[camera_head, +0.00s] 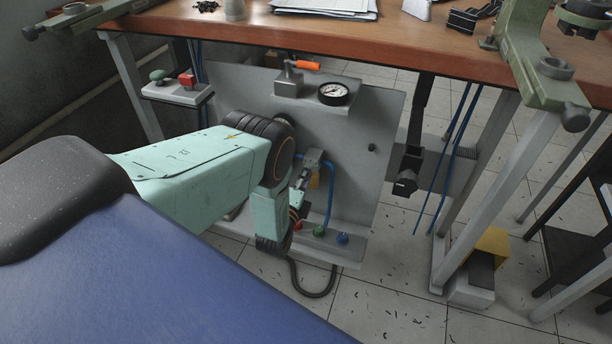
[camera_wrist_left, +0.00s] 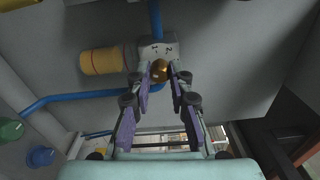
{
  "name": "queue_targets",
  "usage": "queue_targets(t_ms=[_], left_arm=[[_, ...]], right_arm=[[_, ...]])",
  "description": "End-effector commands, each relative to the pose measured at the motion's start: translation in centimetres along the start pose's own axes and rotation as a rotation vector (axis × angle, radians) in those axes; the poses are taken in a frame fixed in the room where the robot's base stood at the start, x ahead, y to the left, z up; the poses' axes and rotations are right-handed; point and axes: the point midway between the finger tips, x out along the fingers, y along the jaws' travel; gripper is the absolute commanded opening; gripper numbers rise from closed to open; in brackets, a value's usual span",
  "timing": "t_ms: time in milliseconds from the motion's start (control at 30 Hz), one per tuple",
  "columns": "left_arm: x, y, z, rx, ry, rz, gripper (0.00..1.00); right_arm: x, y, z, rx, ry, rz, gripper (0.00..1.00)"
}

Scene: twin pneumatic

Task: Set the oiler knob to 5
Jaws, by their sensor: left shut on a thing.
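The oiler is a grey block (camera_wrist_left: 158,48) with small dark marks on its face, in the upper middle of the left wrist view. Its brass knob (camera_wrist_left: 159,69) is round and sits just below these marks. My left gripper (camera_wrist_left: 161,73) has its fingertips closed on either side of the knob. The exact setting is too small to read. In the head view my left gripper (camera_head: 305,178) is at the grey panel, partly hidden by my own wrist. The knob is hidden there. My right gripper is out of view.
The grey panel (camera_head: 378,125) bears a gauge (camera_head: 333,93), an orange-handled valve (camera_head: 306,65), and red, green (camera_head: 319,231) and blue (camera_head: 342,239) buttons. A blue hose (camera_head: 330,190) runs close beside my gripper. A yellow cylinder (camera_wrist_left: 101,61) is left of the knob. The wooden table (camera_head: 240,30) overhangs the panel.

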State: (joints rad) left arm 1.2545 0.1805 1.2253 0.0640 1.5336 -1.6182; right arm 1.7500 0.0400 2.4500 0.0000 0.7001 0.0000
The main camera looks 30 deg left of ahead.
Motion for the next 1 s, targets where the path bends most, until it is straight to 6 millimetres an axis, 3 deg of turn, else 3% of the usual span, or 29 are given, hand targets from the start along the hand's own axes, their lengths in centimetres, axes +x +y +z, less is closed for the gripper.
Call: queue_targets(t_ms=[333,367,633,1000], left_arm=[[-0.17,0.20,0.03,0.004,0.000,0.005,0.00],[-0.17,0.20,0.03,0.004,0.000,0.005,0.21],[-0.08,0.10,0.03,0.003,0.000,0.002,0.43],[-0.56,0.07,0.01,0.002,0.000,0.002,0.43]], right_arm=[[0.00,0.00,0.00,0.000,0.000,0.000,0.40],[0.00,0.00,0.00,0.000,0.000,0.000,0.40],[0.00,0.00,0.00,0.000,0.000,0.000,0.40],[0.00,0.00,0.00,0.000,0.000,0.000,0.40]])
